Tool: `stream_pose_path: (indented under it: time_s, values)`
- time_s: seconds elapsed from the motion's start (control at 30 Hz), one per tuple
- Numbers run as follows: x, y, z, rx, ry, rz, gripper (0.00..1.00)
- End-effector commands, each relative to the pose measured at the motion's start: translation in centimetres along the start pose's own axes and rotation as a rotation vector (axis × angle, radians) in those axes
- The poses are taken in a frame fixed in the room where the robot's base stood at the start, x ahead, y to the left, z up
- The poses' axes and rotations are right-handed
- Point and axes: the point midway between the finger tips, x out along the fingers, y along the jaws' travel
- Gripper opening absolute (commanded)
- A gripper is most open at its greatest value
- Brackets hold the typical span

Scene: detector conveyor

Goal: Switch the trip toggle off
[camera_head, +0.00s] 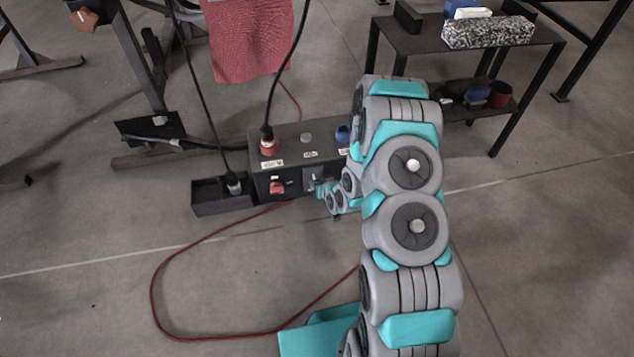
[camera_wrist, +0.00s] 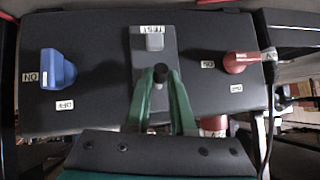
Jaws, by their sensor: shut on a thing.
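A dark control box (camera_head: 257,178) stands on the floor in the head view, left of my arm. My gripper (camera_head: 319,188) is at the grey plate on its front face. In the wrist view my gripper's green fingers (camera_wrist: 161,84) are closed around a small black-tipped toggle lever (camera_wrist: 161,72). The fingers hide the lever's sides and most of its base, and no label for it is readable. I cannot tell which position it is in.
A red cable (camera_head: 155,290) loops across the floor. A black table (camera_head: 455,40) stands behind right.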

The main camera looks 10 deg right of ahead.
Motion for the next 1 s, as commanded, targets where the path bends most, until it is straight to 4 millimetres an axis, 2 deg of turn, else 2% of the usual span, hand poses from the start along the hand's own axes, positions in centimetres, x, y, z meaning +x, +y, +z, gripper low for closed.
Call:
stream_pose_path:
  time_s: [0.2,0.23,0.5,0.77,0.87,1.0]
  values:
    - [0.0,0.0,0.1,0.000,-0.003,0.000,0.00]
    - [0.0,0.0,0.1,0.000,-0.003,0.000,0.23]
    - [0.0,0.0,0.1,0.000,-0.001,0.000,0.52]
    - [-0.1,0.0,0.0,0.000,-0.001,0.000,0.52]
    - [-0.8,0.0,0.1,0.002,-0.002,0.000,0.52]
    - [-2.7,0.1,-0.2,0.000,0.003,0.001,0.52]
